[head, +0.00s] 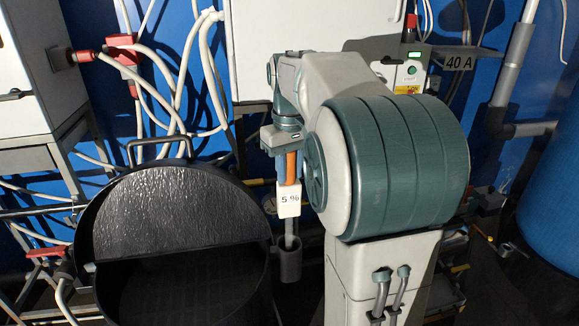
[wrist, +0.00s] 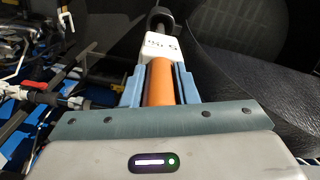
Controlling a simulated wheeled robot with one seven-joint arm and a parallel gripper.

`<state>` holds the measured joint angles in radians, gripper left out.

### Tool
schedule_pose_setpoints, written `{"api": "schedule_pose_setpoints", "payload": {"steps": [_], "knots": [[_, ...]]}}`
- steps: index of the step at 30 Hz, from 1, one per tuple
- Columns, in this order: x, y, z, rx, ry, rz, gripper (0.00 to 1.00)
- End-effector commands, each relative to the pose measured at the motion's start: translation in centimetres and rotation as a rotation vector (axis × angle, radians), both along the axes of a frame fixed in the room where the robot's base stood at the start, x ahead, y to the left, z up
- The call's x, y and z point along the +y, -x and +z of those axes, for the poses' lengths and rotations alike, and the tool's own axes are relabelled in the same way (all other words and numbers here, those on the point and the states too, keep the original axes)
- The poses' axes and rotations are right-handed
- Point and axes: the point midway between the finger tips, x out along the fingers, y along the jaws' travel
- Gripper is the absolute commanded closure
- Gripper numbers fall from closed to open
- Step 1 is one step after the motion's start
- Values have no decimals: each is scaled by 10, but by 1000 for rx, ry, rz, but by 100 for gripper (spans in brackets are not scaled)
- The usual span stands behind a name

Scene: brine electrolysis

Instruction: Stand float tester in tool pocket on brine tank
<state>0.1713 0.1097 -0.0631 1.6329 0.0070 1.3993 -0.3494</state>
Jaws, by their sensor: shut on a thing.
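The float tester has an orange handle (head: 291,168), a white block marked "5 %" (head: 289,203) and a thin grey rod below. My gripper (head: 284,146) is shut on the orange handle and holds the tester upright. In the wrist view the blue fingers of my gripper (wrist: 159,85) sit on both sides of the handle (wrist: 160,82). The tool pocket (head: 289,266) is a dark grey cup on the right side of the black brine tank (head: 172,222). The rod's lower end meets the pocket's mouth; its tip is hidden, and I cannot tell how deep it sits.
The tank's raised dark lid (head: 180,205) with a handle stands left of the tester. My arm covers the area to the right. White cabinets, cables and red connectors (head: 122,58) stand behind. A blue drum (head: 552,215) is at the far right.

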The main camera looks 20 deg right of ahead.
Motion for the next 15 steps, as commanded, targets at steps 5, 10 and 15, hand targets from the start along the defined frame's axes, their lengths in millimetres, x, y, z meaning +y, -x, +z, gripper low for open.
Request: {"api": "schedule_pose_setpoints", "payload": {"steps": [5, 10, 15], "knots": [[0, 0, -3, -1, 0, 0, 100], [0, 0, -3, -1, 0, 0, 100], [0, 0, -3, -1, 0, 0, 57]]}}
